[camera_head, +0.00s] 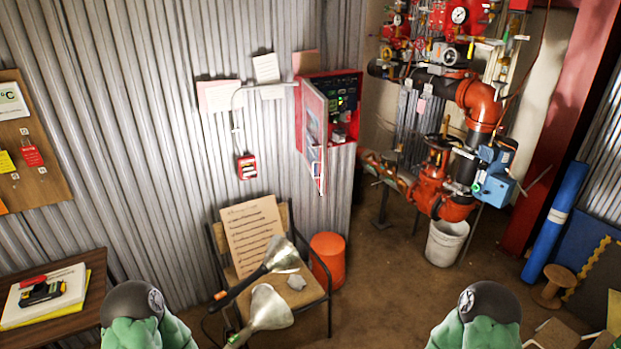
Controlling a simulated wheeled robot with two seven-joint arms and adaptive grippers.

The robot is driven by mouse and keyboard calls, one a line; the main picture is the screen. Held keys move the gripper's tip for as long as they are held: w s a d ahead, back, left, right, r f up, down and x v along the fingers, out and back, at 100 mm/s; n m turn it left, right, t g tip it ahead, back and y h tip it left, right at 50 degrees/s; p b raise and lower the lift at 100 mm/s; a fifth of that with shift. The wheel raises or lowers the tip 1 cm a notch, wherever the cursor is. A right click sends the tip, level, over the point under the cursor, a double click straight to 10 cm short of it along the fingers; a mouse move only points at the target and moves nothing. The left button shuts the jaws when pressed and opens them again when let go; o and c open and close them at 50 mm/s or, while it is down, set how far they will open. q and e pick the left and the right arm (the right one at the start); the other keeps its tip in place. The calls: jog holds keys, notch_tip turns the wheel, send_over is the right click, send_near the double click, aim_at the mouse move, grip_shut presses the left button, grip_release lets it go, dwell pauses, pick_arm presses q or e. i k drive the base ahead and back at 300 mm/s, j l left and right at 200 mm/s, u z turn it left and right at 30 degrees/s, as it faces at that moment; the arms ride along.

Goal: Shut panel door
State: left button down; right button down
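A red panel box (347,143) is mounted at the right end of the corrugated wall, with green circuit boards visible inside. Its panel door (314,112) is hinged on the left side and stands open, swung outward from the wall. The door has a red edge and a pale, greyish face with a window-like patch. Neither of my grippers shows in the head view. Only green and dark grey parts of my arms show at the bottom left and bottom right, well below and apart from the door.
Below the panel stands a chair (327,272) with a cardboard sign (253,235) and two metal cone lamps. An orange bucket (327,258) is beside it. Red pipework (434,170) and a white bucket (446,243) stand right. A table (91,298) is at left. Brown floor lies open between.

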aim_at(316, 104)
jog(key=i+l+u, duration=0.35)
jog(key=l, duration=0.3)
jog(key=i+l+u, duration=0.2)
jog(key=l, duration=0.15)
jog(key=k, duration=0.05)
